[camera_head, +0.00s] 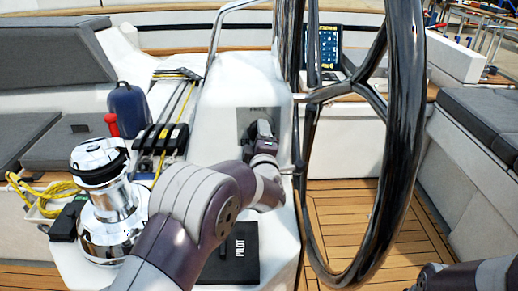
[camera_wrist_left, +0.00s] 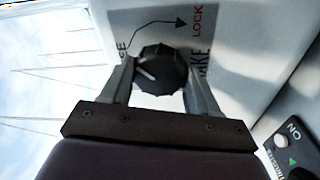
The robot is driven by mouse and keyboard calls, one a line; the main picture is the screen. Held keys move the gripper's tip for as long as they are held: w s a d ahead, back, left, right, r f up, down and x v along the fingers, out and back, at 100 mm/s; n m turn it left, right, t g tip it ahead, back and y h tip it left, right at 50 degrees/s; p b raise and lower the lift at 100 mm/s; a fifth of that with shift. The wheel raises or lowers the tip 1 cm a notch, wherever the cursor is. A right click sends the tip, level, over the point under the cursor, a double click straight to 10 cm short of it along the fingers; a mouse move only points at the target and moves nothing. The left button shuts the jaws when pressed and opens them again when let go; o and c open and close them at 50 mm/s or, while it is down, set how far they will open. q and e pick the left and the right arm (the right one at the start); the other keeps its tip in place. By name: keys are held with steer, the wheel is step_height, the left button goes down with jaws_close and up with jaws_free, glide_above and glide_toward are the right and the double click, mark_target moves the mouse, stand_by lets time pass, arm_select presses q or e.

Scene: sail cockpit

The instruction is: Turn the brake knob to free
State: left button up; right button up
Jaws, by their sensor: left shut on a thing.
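The brake knob (camera_wrist_left: 160,70) is black and ribbed, on a pale panel (camera_wrist_left: 230,25). In the left wrist view it sits between the two fingers of my left gripper (camera_wrist_left: 160,82), which is shut on it. Its white pointer line points left and slightly up in that view, towards a partly hidden label ending in "EE". A red "LOCK" label (camera_wrist_left: 197,20) and an arrow lie to the upper right. In the head view my left gripper (camera_head: 262,135) is at the white console (camera_head: 225,110) and mostly covers the knob. My right gripper is not in view.
The black steering wheel (camera_head: 395,150) stands just right of my left gripper. A chrome winch (camera_head: 105,205) stands left of my arm. The wrist view also shows another control (camera_wrist_left: 285,145) at lower right.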

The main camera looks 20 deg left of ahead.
arm_select(q)
steer(key=n+g+y+b, duration=0.1)
steer(key=n+b, duration=0.6)
steer(key=n, duration=0.2)
steer(key=shift+d+r+b, duration=0.1)
steer(key=shift+b, duration=0.3)
steer(key=shift+n, duration=0.3)
steer(key=o, duration=1)
steer(key=shift+w, duration=0.1)
steer(key=shift+o, duration=0.2)
